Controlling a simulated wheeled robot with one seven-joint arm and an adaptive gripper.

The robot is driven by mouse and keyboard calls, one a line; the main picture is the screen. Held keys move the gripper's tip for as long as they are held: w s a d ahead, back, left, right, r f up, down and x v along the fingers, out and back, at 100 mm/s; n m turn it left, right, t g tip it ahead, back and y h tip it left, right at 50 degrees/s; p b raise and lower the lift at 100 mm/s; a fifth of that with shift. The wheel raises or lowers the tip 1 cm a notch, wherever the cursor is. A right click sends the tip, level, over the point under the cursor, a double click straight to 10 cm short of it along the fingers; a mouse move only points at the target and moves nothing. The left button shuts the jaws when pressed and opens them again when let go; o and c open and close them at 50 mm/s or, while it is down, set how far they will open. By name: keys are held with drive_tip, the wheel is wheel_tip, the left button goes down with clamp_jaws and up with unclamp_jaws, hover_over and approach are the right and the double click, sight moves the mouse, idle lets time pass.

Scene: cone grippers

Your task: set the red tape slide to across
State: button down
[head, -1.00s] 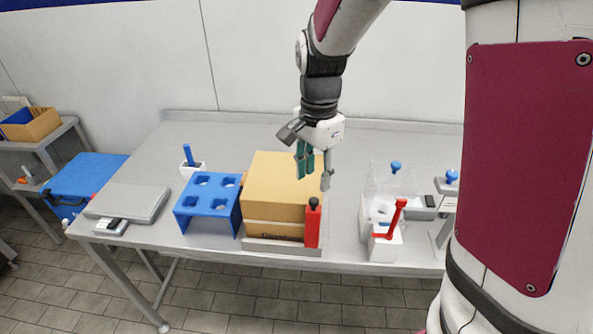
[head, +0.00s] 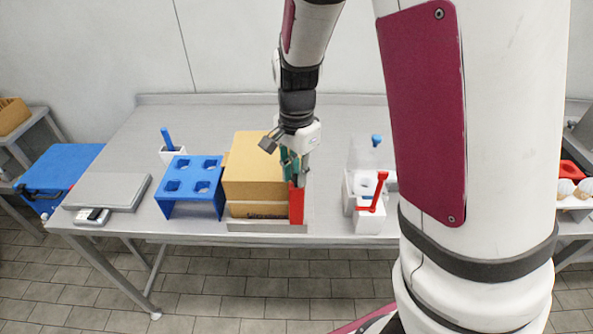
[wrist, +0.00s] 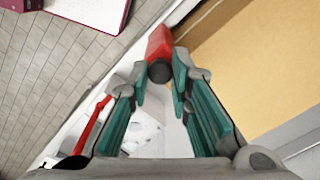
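The red tape slide (head: 297,204) is an upright red block at the front right corner of the cardboard box (head: 258,169). In the wrist view it shows as a red block (wrist: 159,43) with a dark round knob (wrist: 160,72) on its end. My gripper (head: 295,177) is right above the slide, pointing down. In the wrist view the green-padded fingertips (wrist: 161,75) stand on either side of the knob. They look open, with little room at the knob; contact cannot be made out.
A blue rack (head: 194,209) with holes stands left of the box, and a grey scale (head: 107,193) lies farther left. A white fixture with a red lever (head: 378,191) stands to the right. The table behind the box is clear.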

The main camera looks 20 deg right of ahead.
drive_tip(key=w+a, duration=0.3)
drive_tip(key=a, duration=0.4)
drive_tip(key=w+a+p, duration=0.1)
drive_tip(key=w+a, duration=0.2)
drive_tip(key=a, duration=0.5)
drive_tip(key=shift+w, duration=0.3)
drive_tip(key=shift+a+r, duration=0.1)
drive_tip(key=shift+a, duration=0.05)
drive_tip(key=c, duration=1.5)
unclamp_jaws()
drive_tip(key=shift+o, duration=0.2)
wheel_tip(320, 180, up, 12)
